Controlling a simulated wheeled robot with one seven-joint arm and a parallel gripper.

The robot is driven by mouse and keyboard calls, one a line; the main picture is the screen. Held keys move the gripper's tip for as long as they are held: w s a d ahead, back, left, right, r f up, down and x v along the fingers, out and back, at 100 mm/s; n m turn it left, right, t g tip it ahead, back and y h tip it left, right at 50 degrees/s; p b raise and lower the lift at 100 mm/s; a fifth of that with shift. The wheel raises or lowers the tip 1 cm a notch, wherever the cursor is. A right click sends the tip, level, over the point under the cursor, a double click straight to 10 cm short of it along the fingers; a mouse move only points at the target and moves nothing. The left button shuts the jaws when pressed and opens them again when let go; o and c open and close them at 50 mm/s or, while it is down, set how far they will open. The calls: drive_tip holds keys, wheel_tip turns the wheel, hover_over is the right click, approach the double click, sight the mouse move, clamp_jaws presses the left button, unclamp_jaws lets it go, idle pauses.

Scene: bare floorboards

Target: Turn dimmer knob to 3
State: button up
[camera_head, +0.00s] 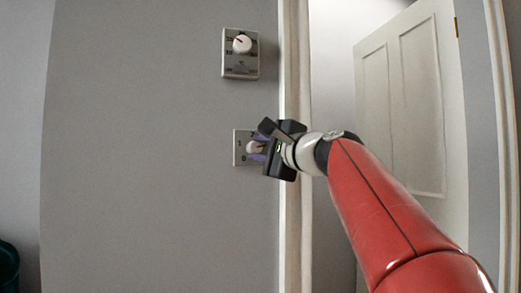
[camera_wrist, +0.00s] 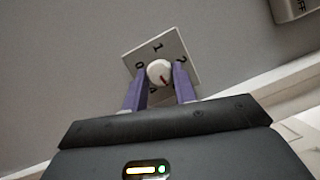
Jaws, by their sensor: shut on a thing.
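The dimmer knob (camera_head: 253,147) is a small round white knob on a pale square plate (camera_head: 238,158) on the grey wall, left of the door frame. In the wrist view the knob (camera_wrist: 156,68) shows a dark red pointer mark aimed to the lower right. The plate (camera_wrist: 170,44) there shows the numbers 0, 1 and 2; its lower part is mostly hidden by the fingers, with part of another mark below the knob. My gripper (camera_head: 257,147) is shut on the knob, with one purple finger on each side of it (camera_wrist: 158,72).
A second plate (camera_head: 240,70) with a white knob (camera_head: 242,43) is on the wall above. A dark green bin (camera_head: 8,268) is at lower left.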

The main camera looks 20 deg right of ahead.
drive_tip(key=shift+n+g, duration=0.4)
drive_tip(key=shift+n, duration=0.5)
drive_tip(key=o, duration=1)
drive_tip(key=shift+c, duration=0.2)
drive_tip(key=b+v, duration=0.1)
drive_tip(key=v, duration=0.6)
drive_tip(key=shift+s+b, duration=0.3)
drive_tip(key=shift+s, duration=0.1)
drive_tip(key=shift+d, duration=0.1)
